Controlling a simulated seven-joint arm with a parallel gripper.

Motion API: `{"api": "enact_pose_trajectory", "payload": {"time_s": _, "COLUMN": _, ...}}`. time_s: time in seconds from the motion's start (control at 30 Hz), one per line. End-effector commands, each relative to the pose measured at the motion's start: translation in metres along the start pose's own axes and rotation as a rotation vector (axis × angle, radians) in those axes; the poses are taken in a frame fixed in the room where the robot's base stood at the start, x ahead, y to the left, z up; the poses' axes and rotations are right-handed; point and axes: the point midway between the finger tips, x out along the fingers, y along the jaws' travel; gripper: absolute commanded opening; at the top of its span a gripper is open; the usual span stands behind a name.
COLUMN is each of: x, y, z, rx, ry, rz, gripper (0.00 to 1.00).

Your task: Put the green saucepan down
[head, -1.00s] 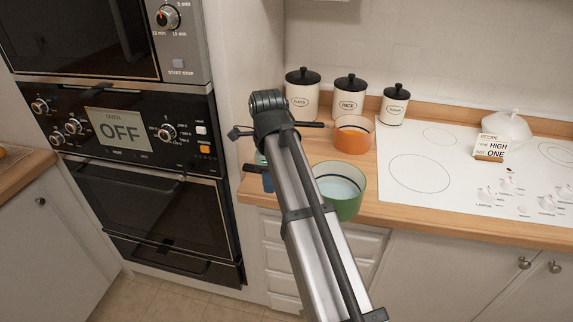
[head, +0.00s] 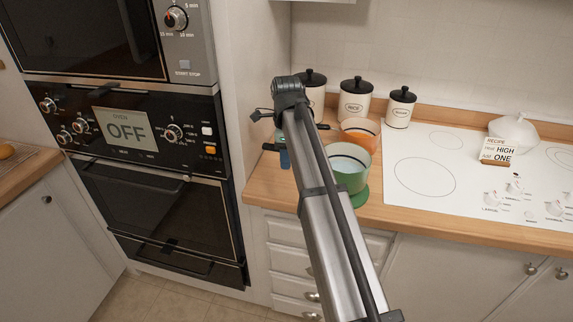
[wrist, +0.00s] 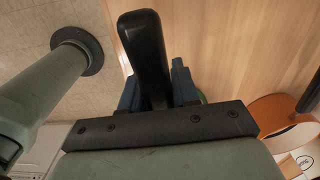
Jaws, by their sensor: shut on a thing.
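The green saucepan (head: 352,181) has a pale inside and is upright over the counter, right of my arm in the head view, which covers its left part. In the wrist view my gripper (wrist: 160,90) is shut on the saucepan's black handle (wrist: 146,45). A flat green round thing (head: 364,198) shows just below and right of the saucepan. Whether the saucepan touches it or the counter, I cannot tell.
An orange saucepan (head: 359,134) stands just behind the green one. Several black-lidded canisters, one the rice canister (head: 355,102), line the wall. The white cooktop (head: 425,180) lies to the right with a recipe card (head: 497,151). Wall ovens (head: 150,190) stand left.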

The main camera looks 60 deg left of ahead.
Motion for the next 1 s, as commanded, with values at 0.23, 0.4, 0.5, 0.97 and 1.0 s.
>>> {"api": "enact_pose_trajectory", "payload": {"time_s": 0.23, "x": 0.026, "y": 0.002, "z": 0.0, "rx": 0.0, "ry": 0.001, "rz": 0.0, "gripper": 0.0}}
{"api": "enact_pose_trajectory", "payload": {"time_s": 0.4, "x": 0.027, "y": 0.001, "z": 0.0, "rx": 0.0, "ry": 0.001, "rz": -0.001, "gripper": 0.0}}
{"api": "enact_pose_trajectory", "payload": {"time_s": 0.5, "x": 0.027, "y": 0.002, "z": 0.0, "rx": 0.0, "ry": 0.001, "rz": 0.0, "gripper": 0.0}}
{"api": "enact_pose_trajectory", "payload": {"time_s": 0.97, "x": 0.029, "y": 0.002, "z": 0.0, "rx": 0.0, "ry": 0.0, "rz": 0.0, "gripper": 0.55}}
{"api": "enact_pose_trajectory", "payload": {"time_s": 1.0, "x": 0.029, "y": 0.002, "z": 0.0, "rx": 0.0, "ry": 0.0, "rz": 0.0, "gripper": 0.55}}
